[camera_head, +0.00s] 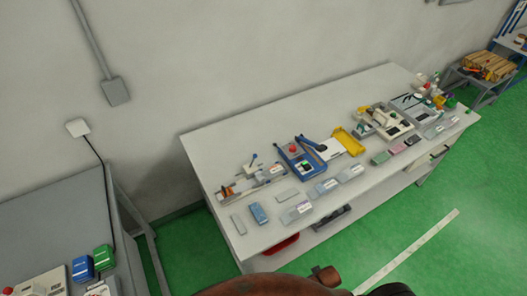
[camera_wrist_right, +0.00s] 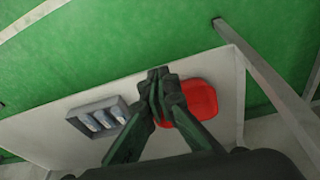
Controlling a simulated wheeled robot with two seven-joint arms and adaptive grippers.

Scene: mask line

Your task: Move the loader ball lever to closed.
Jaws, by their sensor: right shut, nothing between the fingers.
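On the long white table (camera_head: 240,140), a small grey device (camera_head: 250,184) stands near the left end. A thin lever with a small dark ball (camera_head: 253,157) rises from it; it looks like the loader ball lever. It is too small to tell its exact setting. My right gripper (camera_wrist_right: 158,76) shows in the right wrist view with its dark fingers together and empty. It is in front of a red bin (camera_wrist_right: 200,97), and the lever is not in that view. My left gripper is in neither view.
A blue device with a lever arm (camera_head: 311,143) and a yellow tray (camera_head: 350,141) stand right of the grey device. Flat blocks and labels line the front edge. A grey crate (camera_wrist_right: 98,120) sits beside the red bin.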

